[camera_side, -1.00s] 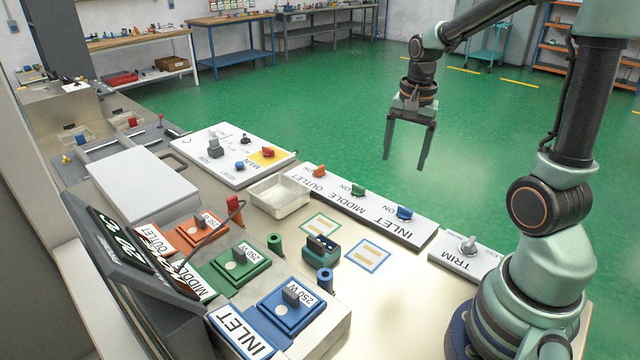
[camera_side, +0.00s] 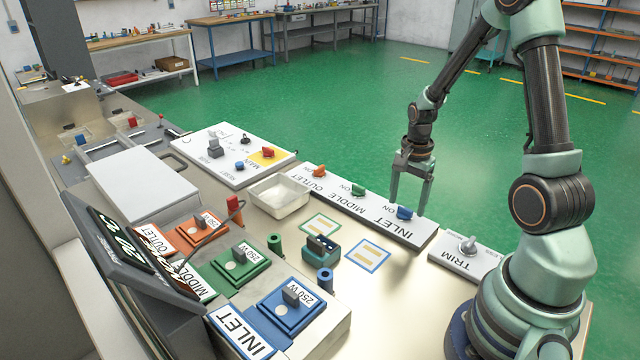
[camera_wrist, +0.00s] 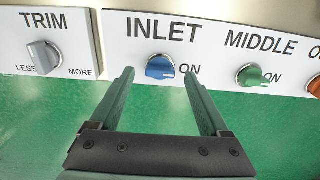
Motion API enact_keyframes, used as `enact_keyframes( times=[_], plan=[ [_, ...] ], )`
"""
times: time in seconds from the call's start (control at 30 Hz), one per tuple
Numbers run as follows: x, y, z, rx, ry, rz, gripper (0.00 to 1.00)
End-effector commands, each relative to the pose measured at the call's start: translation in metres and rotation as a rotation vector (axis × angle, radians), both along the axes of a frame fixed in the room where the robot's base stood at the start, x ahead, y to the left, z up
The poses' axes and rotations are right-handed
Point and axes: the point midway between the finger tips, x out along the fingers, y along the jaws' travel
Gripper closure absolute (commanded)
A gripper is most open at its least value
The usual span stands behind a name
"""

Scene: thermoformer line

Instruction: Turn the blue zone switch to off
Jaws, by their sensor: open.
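The blue zone switch (camera_side: 404,213) is a blue knob on the white panel under the INLET label. In the wrist view the blue switch (camera_wrist: 160,67) has a pale pointer mark on its right side, toward the printed word ON. My gripper (camera_side: 408,211) is open and empty, with its fingers pointing down close to the blue switch. In the wrist view the gripper (camera_wrist: 158,78) has one finger on each side of the knob's line, with the knob just beyond the tips. I cannot tell whether a finger touches it.
The green MIDDLE switch (camera_side: 358,190) and orange OUTLET switch (camera_side: 319,171) sit on the same panel. The TRIM box (camera_side: 466,251) with a grey knob stands beside it. A white tray (camera_side: 279,196) and a dark teal block (camera_side: 321,249) stand on the bench.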

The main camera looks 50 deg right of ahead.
Motion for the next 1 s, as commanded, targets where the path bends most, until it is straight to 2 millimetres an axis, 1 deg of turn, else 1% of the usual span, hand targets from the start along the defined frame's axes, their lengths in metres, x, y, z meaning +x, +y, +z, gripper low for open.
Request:
enact_keyframes(
  times=[0.1,0.2,0.47,0.5,0.57,0.6,0.7,1.0],
  plan=[
    [0.0000,0.0001,-0.0097,0.001,0.001,0.000,0.20],
    [0.0004,-0.0002,-0.0132,-0.001,-0.001,0.000,0.20],
    [0.0005,-0.0002,-0.0140,-0.001,-0.002,0.000,0.20],
    [0.0005,-0.0002,-0.0140,-0.001,-0.002,0.000,0.28],
    [0.0005,-0.0002,-0.0139,-0.001,-0.002,0.000,0.51],
    [0.0005,-0.0002,-0.0139,-0.001,-0.002,0.000,0.66],
    [0.0005,-0.0002,-0.0138,-0.001,-0.002,0.000,1.00],
    [0.0005,-0.0002,-0.0137,-0.001,-0.002,0.032,1.00]
  ],
)
